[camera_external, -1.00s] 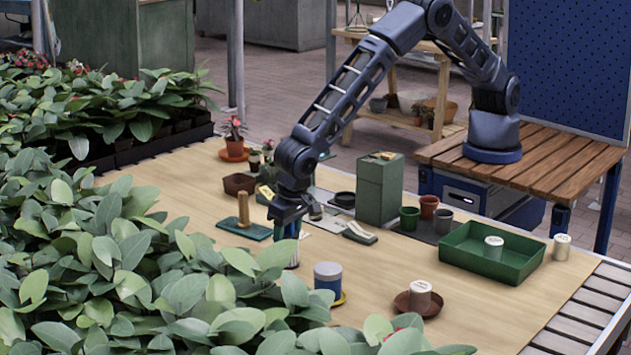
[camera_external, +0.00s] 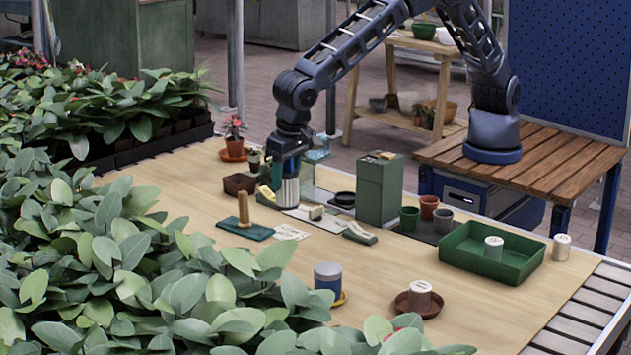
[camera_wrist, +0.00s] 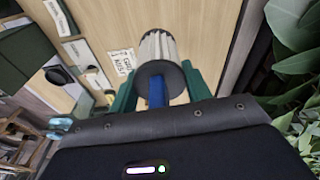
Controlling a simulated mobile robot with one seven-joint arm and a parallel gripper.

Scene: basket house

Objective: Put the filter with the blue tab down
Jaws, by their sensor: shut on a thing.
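My gripper (camera_external: 287,172) hangs above the far left part of the wooden table, pointing down. It is shut on a filter (camera_external: 288,191), a pale pleated cylinder with dark end caps. In the wrist view the filter (camera_wrist: 156,48) sits between the green fingers (camera_wrist: 157,88), and its blue tab (camera_wrist: 156,93) lies between them. The filter appears held above the table; the exact gap under it is hard to tell. A printed card (camera_external: 291,232) lies on the table nearer the camera, and also shows in the wrist view (camera_wrist: 124,62).
A green block with a wooden handle (camera_external: 243,210), a brown square pot (camera_external: 239,184) and a tall green box (camera_external: 379,190) stand nearby. A grey-and-blue cylinder (camera_external: 328,276) stands in front. A green tray (camera_external: 470,262) is at right. Leaves (camera_external: 130,280) crowd the near left edge.

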